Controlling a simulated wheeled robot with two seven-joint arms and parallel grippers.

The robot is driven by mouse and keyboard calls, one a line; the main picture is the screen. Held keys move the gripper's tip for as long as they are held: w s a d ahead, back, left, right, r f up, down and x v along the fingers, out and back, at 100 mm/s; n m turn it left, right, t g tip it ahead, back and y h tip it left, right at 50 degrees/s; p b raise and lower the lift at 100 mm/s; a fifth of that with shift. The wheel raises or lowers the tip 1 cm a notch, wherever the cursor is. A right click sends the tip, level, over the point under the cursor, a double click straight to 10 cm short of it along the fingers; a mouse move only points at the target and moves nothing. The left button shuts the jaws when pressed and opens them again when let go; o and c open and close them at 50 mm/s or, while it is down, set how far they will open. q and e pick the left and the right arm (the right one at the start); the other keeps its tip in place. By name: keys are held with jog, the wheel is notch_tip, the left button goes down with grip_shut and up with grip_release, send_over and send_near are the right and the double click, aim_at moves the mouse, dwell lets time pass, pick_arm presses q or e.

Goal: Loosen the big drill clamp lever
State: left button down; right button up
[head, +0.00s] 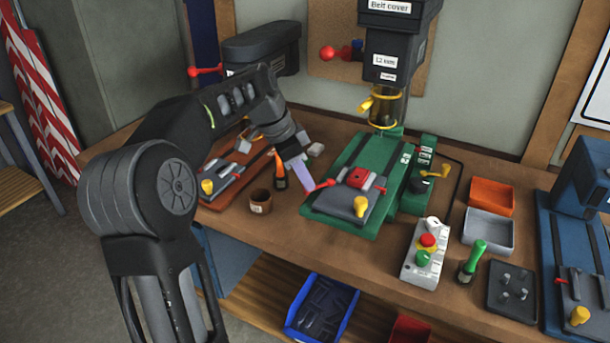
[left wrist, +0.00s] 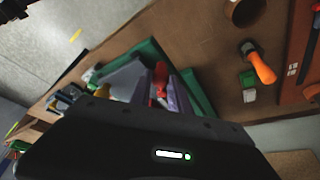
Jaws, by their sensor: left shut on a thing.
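The big drill has a green base (head: 337,219) and a black head (head: 385,68) marked "Belt cover". A grey vise (head: 345,202) with a yellow knob sits on the base. A red lever (head: 322,186) sticks out at the vise's left side. My left gripper (head: 306,182) is at this lever, coming from the upper left. In the left wrist view its two purplish fingers (left wrist: 165,90) stand on either side of the red lever (left wrist: 159,82), shut on it. The fingers hide part of the lever. My right gripper is in neither view.
A smaller drill (head: 260,47) stands left, partly behind my arm. A brown cup (head: 261,202) and an orange-handled tool (head: 279,170) are near the gripper. A control box (head: 425,255), orange tray (head: 491,197) and grey tray (head: 488,232) lie right. A blue machine (head: 585,180) is far right.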

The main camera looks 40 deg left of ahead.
pick_arm(q)
jog(key=shift+r, duration=0.1)
jog(key=c, duration=1.2)
grip_release()
jog(key=shift+c, duration=0.2)
jog(key=v, duration=0.7)
jog(key=shift+s+r, duration=0.2)
jog(key=shift+r, duration=0.1)
jog(key=shift+a, duration=0.15)
